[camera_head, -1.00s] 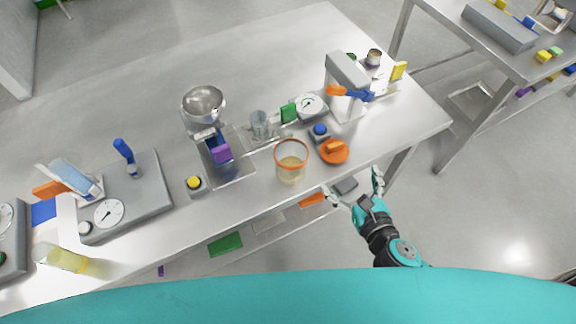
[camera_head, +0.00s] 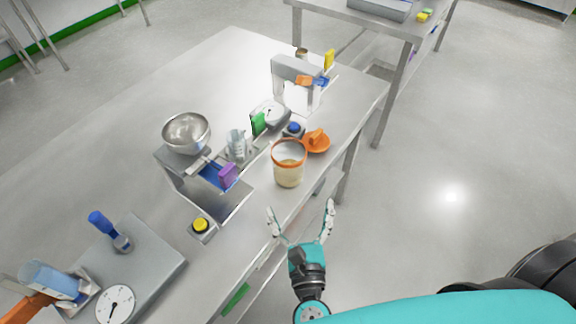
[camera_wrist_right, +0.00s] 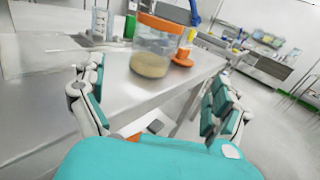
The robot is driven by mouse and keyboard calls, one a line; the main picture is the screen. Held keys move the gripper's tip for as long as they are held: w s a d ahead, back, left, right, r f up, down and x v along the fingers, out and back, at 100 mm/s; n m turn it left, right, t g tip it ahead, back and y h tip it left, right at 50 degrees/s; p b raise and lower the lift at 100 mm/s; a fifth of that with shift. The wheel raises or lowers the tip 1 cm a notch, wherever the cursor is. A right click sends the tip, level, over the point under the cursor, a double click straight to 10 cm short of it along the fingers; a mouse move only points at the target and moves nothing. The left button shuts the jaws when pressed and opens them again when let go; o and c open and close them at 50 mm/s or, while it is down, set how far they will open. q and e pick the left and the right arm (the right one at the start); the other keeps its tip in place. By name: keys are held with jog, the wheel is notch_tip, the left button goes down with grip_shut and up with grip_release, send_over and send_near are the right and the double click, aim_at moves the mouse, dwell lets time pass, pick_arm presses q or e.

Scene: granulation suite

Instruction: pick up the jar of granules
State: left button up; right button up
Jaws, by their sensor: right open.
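The jar of granules (camera_head: 289,164) is clear with an orange rim and pale granules at the bottom. It stands upright near the front edge of the steel table. My right gripper (camera_head: 300,213) is open and empty, off the table's edge and on the near side of the jar, apart from it. In the right wrist view the jar (camera_wrist_right: 154,48) stands ahead, and the open fingers (camera_wrist_right: 158,103) are spread on either side of the view. An orange lid with a raised grip (camera_head: 317,142) lies on the table just behind the jar. My left gripper is not in view.
The steel table (camera_head: 240,65) holds a metal bowl (camera_head: 186,132) on a stand, a yellow button (camera_head: 201,225), a blue button (camera_head: 293,129), a glass beaker (camera_head: 237,145) and a grey device with a dial (camera_head: 115,304). Open floor (camera_head: 450,210) lies to the right.

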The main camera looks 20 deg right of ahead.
aim_at(290, 177)
jog(key=x, duration=0.3)
jog(key=p+x, duration=0.1)
jog(key=x, duration=0.2)
jog(key=shift+w+a+r, duration=0.15)
jog(key=shift+w, duration=0.8)
jog(key=p+x, duration=0.1)
jog(key=x, duration=0.3)
jog(key=shift+w+a+p, duration=0.2)
jog(key=shift+p, duration=0.15)
jog(key=shift+w+d, duration=0.1)
jog(key=shift+w, duration=0.35)
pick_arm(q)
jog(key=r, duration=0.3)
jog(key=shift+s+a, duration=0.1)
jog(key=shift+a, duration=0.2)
pick_arm(e)
jog(key=shift+s, duration=0.1)
jog(key=shift+c, duration=1)
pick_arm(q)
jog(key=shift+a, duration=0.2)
pick_arm(e)
jog(key=c, duration=1.6)
